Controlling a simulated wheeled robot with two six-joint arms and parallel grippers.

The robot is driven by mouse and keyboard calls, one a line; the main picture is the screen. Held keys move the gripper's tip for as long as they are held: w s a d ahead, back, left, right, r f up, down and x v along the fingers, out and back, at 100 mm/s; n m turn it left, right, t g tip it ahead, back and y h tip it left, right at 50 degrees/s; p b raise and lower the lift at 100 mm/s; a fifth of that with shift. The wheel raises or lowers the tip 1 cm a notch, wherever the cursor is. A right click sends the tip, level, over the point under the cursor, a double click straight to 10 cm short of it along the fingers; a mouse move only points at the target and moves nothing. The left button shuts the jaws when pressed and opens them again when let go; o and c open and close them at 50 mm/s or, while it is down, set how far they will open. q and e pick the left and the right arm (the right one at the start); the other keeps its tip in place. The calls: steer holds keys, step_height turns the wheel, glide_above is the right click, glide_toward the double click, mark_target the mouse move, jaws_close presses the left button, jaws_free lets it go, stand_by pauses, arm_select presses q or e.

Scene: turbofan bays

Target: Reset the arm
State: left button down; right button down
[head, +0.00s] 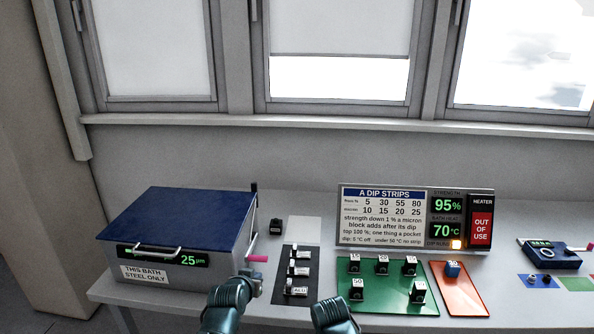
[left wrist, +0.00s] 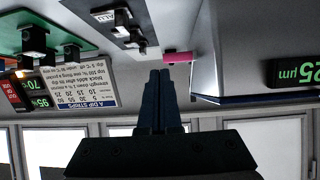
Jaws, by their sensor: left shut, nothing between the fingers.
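My left gripper (head: 252,276) is in front of the blue-lidded bath, near the right end of its front. In the left wrist view its two dark fingers (left wrist: 160,76) are together with nothing between them. A pink handle (head: 257,259) sticks out at the bath's right side. In the left wrist view the pink handle (left wrist: 177,57) shows just beyond the fingertips; I cannot tell whether they touch. A teal part of my right arm shows at the bottom middle of the head view; its gripper is not visible.
The bath (head: 184,239) has its lid down and reads 25 µm. A dark strip (head: 284,277) holds several labelled blocks. The sign board (head: 388,217) stands behind. A blue device (head: 551,256) sits far right.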

arm_select(q)
steer(key=s+d+f+m+g, duration=0.2)
steer(key=s+d+f+g, duration=0.2)
steer(key=s+d+f, duration=0.2)
steer(key=s+d+f+g+y, duration=0.1)
steer(key=s+f+g, duration=0.1)
steer(key=s+g, duration=0.2)
steer(key=s+d+f+g+y, duration=0.1)
steer(key=s+d+f+g, duration=0.1)
steer(key=s, duration=0.9)
steer(key=shift+d+m+g, duration=0.3)
steer(key=shift+m+g, duration=0.1)
steer(key=shift+g, duration=0.5)
